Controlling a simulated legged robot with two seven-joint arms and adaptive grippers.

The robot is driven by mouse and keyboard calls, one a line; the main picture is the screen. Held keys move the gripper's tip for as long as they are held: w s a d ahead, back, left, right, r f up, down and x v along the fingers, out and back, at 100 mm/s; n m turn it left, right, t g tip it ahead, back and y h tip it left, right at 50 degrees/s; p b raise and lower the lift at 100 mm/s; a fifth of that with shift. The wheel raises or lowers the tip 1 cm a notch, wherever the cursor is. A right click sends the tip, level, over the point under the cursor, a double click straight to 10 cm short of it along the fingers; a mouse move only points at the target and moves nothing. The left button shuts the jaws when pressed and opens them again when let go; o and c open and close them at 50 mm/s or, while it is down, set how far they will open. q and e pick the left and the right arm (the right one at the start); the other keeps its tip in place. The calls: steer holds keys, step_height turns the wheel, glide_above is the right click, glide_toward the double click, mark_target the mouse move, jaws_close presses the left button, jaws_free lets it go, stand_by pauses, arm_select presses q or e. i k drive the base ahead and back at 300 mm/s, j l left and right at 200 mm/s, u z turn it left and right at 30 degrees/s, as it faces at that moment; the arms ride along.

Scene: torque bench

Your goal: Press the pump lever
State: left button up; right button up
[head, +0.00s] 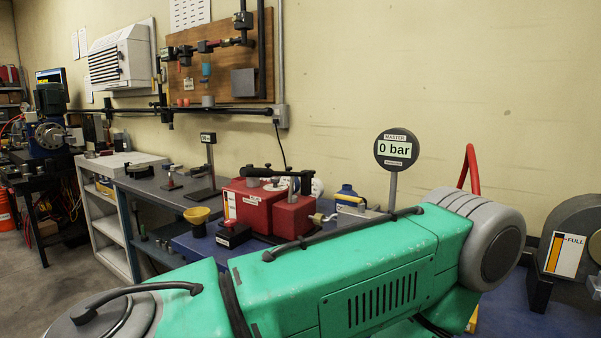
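The pump is a red block unit (255,207) on the bench beyond my green arm. Its black lever (273,173) lies roughly level across the top, with a thicker grip at the left end. The round master gauge (397,149) on a post reads 0 bar. A large green arm of mine with grey joints crosses the foreground and hides the near part of the bench. Neither of my grippers shows, so I cannot see whether they are open or shut.
A smaller display on a stand (208,140) is behind. A grey drum-shaped thing (575,225) is at far right.

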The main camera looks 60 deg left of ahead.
mark_target(244, 172)
steer(key=u, duration=2.2)
